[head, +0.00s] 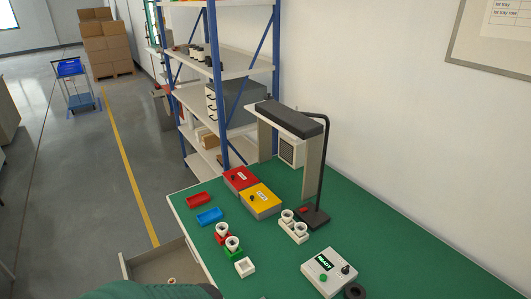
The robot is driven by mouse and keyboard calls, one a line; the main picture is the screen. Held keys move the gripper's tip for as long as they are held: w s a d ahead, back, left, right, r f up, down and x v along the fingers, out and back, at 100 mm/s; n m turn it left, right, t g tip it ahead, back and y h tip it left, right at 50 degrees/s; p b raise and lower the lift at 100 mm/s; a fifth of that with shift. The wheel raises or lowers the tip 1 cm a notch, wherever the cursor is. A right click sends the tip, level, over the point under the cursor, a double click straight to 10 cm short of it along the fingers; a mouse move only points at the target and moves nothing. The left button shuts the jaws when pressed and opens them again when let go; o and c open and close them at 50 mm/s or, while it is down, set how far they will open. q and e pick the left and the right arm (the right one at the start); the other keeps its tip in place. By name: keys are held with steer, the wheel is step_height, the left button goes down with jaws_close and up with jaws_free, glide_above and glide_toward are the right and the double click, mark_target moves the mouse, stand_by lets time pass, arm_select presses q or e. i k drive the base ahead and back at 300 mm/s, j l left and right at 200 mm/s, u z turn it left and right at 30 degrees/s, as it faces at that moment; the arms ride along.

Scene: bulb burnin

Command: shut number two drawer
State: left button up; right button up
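An open drawer (160,262) sticks out from the left side of the green-topped bench, at the bottom left of the head view. Its pale front panel (124,268) stands well away from the bench. A small tan item (172,281) shows inside it. No number on the drawer can be read, and its near part is cut off or covered by a dark green rounded shape at the bottom edge. Neither of my grippers is in view.
The green bench top (290,262) holds a red box (240,179), a yellow box (261,201), red and blue trays, white sockets, a lamp stand (316,215) and a READY device (328,272). A blue-post shelf (216,90) stands behind. Floor left of the drawer is clear.

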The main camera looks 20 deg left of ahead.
mark_target(174, 258)
steer(key=k+j+u, duration=0.4)
steer(key=j+u, duration=0.2)
steer(key=k+j+u, duration=0.15)
steer(key=j+u, duration=0.5)
steer(key=j, duration=0.15)
steer(key=i+j+z, duration=0.1)
steer(key=i+z, duration=0.25)
steer(key=i+j+z, duration=0.15)
steer(key=z, duration=0.15)
